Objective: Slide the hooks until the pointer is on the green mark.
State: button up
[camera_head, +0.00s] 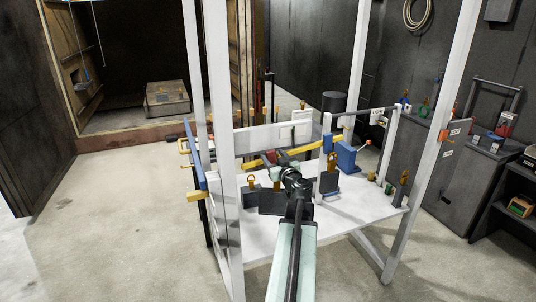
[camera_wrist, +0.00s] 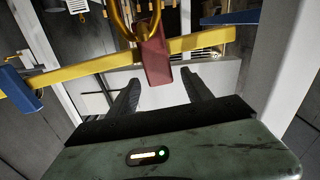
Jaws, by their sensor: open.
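A yellow beam (camera_head: 316,143) runs tilted across the white frame, its left end lower; it also crosses the wrist view (camera_wrist: 90,66). A red block (camera_wrist: 156,58) with a golden hook ring (camera_wrist: 134,18) is at the beam in the wrist view. My gripper (camera_wrist: 161,80) is open, with one finger on each side of the red block's lower end; I cannot tell whether they touch. In the head view my gripper (camera_head: 279,162) largely hides this spot. I cannot make out the pointer or the green mark.
Dark weights with golden hooks (camera_head: 252,195) (camera_head: 328,182) stand on the white table (camera_head: 350,212). A blue block (camera_head: 346,156) is right of my gripper. White posts (camera_head: 215,130) enclose the table. The floor at left (camera_head: 110,220) is clear.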

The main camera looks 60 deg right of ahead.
aim_at(272, 154)
jog(key=x, duration=0.3)
jog(key=shift+w+d, duration=0.15)
jog(key=shift+w, duration=0.05)
jog(key=shift+s, duration=0.1)
grip_shut()
dwell(1.1)
